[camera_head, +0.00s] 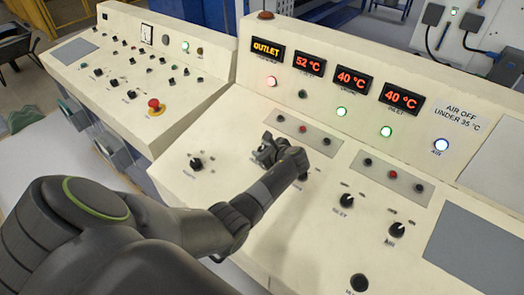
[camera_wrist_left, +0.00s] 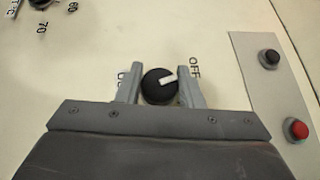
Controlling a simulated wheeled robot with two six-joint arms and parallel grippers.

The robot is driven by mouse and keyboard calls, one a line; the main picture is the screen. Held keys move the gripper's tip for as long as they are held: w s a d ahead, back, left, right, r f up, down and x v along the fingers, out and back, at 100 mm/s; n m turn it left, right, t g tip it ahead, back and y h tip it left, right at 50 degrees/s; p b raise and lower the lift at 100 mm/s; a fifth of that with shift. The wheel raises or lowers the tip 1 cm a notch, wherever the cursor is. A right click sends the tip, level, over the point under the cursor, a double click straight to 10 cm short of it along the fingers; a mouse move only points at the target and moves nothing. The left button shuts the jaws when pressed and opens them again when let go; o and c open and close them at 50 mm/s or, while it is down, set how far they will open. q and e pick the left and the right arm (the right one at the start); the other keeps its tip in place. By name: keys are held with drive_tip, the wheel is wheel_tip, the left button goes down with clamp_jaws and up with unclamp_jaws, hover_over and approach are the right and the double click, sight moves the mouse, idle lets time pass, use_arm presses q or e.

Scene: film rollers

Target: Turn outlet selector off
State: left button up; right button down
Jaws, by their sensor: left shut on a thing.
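My left gripper (camera_head: 267,149) reaches over the sloped cream control panel, below the OUTLET display (camera_head: 267,50). In the left wrist view, my left gripper (camera_wrist_left: 161,82) is shut on a round black selector knob (camera_wrist_left: 157,90), one finger on each side. The knob's white pointer mark is turned to the upper right, towards the OFF label (camera_wrist_left: 195,67). An ON label (camera_wrist_left: 122,79) is partly hidden behind the left finger. The gripper hides this knob in the head view, and its name label cannot be read. My right gripper is not in view.
Button strips (camera_head: 305,132) lie close to the gripper; a red button (camera_wrist_left: 297,129) shows in the wrist view. Other black knobs stand at the left (camera_head: 196,163) and right (camera_head: 397,230). A red lamp (camera_head: 271,81) is lit below OUTLET. A second console (camera_head: 130,80) stands left.

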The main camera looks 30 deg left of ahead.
use_arm(q)
drive_tip(key=shift+n+g+b, duration=0.35)
drive_tip(key=shift+n+g, duration=0.75)
drive_tip(key=o, duration=1)
drive_tip(key=shift+c, duration=0.2)
drive_tip(key=v, duration=0.5)
drive_tip(key=b+v, duration=0.1)
drive_tip(key=v, duration=0.5)
drive_tip(key=b+v, duration=0.1)
drive_tip(key=v, duration=0.5)
drive_tip(key=shift+w+d+r, duration=0.1)
drive_tip(key=shift+w+d, duration=0.15)
drive_tip(key=shift+d, duration=0.05)
